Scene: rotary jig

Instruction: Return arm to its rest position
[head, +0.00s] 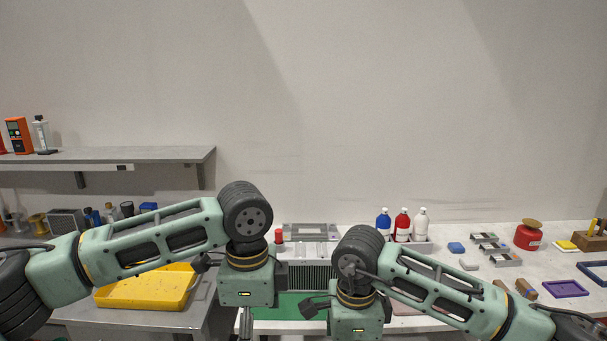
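My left arm comes in from the left and bends down at a dark round joint to a green wrist block. My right arm comes in from the right in the same way, and its wrist block reaches the bottom edge of the picture. Neither pair of fingertips can be made out below the wrists. Between the wrists a green mat (283,306) lies on the white table. Behind it stands a grey ribbed unit (311,276), partly hidden by my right arm. A grey metal frame (311,231) stands further back.
A yellow tray (145,292) sits on the grey side table behind my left arm. Blue (383,222), red (402,222) and white (420,222) bottles stand behind my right arm. A red can (528,236) and a purple tray (565,289) are at right. A shelf (110,155) juts out upper left.

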